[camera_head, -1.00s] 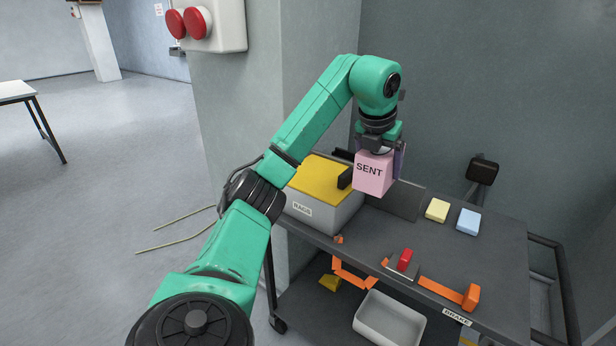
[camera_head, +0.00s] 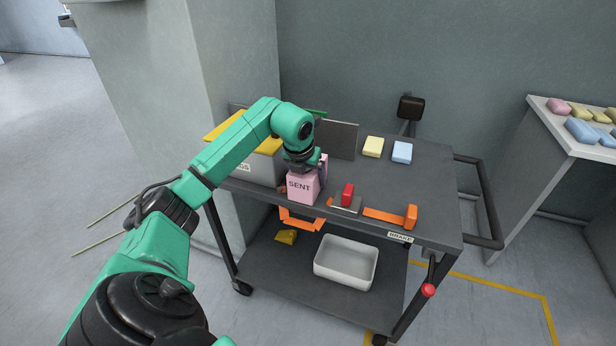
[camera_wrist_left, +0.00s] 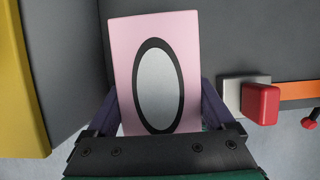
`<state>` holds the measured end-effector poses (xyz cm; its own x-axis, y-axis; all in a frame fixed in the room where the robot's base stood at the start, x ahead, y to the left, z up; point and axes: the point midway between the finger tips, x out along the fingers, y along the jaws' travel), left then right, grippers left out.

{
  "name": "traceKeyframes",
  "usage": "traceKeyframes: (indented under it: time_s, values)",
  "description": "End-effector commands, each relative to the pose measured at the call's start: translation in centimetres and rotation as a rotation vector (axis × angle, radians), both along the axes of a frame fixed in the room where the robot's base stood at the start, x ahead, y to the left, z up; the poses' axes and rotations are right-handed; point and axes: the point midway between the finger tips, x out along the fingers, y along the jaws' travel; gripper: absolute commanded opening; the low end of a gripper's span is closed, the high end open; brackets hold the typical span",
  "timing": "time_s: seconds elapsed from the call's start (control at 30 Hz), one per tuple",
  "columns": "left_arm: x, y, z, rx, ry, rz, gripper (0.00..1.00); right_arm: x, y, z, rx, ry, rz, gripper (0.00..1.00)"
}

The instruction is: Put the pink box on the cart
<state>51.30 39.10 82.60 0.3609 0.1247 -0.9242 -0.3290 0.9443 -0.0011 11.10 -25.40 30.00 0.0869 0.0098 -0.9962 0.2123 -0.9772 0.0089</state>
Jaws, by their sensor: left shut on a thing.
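The pink box (camera_head: 303,188), marked "SENT", is at my left gripper (camera_head: 305,168) over the front left part of the cart's dark top (camera_head: 437,172). My left gripper is shut on it from above. In the left wrist view the pink box (camera_wrist_left: 126,70) shows a grey oval with a black rim and sits between the two purple fingers (camera_wrist_left: 160,112). I cannot tell whether the box touches the cart top. My right gripper is not in view.
A grey bin with a yellow lid (camera_head: 262,168) stands left of the box. Yellow (camera_head: 373,146) and blue (camera_head: 402,151) blocks lie behind. A white tray (camera_head: 346,262) is on the lower shelf.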

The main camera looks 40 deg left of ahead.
Motion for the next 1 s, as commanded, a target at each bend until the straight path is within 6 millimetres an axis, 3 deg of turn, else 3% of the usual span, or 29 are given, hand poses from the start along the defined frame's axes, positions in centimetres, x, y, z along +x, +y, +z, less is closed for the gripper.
traceKeyframes:
  time_s: [0.27,0.3,0.53,0.67,1.0]
  values:
    - [0.0,0.0,-0.3,0.000,-0.001,0.000,0.26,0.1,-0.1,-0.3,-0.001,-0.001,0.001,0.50]
    - [0.0,0.0,-0.2,0.000,-0.001,0.000,0.99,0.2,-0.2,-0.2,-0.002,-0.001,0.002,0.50]
    - [0.0,0.0,-0.1,0.000,0.000,0.000,1.00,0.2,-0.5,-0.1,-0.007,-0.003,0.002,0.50]
    - [-0.2,0.0,0.9,0.002,-0.002,0.000,1.00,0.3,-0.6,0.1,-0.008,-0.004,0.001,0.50]
    - [-3.3,-1.1,9.0,0.003,-0.004,0.001,1.00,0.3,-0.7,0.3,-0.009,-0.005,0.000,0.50]
